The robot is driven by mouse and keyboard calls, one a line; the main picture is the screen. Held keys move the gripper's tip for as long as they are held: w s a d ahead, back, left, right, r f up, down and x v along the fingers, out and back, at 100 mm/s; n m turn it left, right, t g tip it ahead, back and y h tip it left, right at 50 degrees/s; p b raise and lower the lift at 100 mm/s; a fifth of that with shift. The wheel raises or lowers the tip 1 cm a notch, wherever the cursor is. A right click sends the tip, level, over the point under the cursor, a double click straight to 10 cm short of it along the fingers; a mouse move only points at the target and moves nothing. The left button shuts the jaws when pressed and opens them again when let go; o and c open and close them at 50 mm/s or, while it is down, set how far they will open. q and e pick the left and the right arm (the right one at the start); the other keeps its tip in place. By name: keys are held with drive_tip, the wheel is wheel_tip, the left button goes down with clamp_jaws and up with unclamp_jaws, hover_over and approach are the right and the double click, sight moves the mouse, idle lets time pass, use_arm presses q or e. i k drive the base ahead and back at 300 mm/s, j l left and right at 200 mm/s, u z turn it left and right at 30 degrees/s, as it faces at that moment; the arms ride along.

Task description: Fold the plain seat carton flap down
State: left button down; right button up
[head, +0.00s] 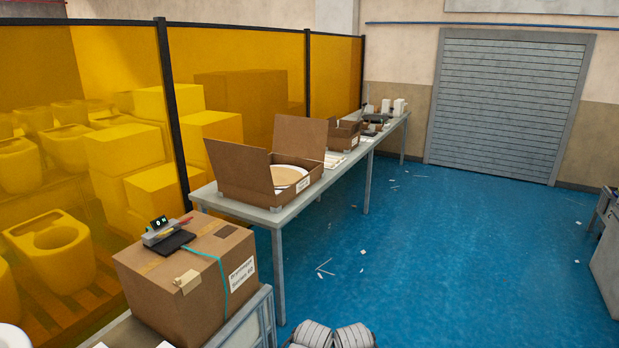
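An open, shallow brown carton (245,190) sits on the long grey table, with a white label on its front right. A white toilet seat (291,173) with a tan middle lies inside it. One brown flap (237,168) stands up and leans outward on the left side. Another flap (300,137) stands up at the back. A second, smaller brown carton (344,136) stands farther along the table; I cannot read either label to tell which is the plain one. Neither of my grippers shows in the head view; only grey rounded parts of mine show at the bottom edge.
A closed large carton (190,278) stands in front at the left, with a scale-like device (168,236) on top. The long table (262,217) runs back along yellow screens (335,75). Blue floor (450,260) to the right is open, with small scattered scraps.

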sight(246, 166)
drive_tip(key=i+z, duration=0.1)
drive_tip(key=i, duration=0.8)
drive_tip(key=i+j+z, duration=0.1)
drive_tip(key=i, duration=0.8)
drive_tip(key=i+u, duration=0.4)
drive_tip(key=i, duration=0.25)
drive_tip(key=i+l+u, duration=0.2)
drive_tip(key=i+u, duration=0.15)
drive_tip(key=i, duration=0.3)
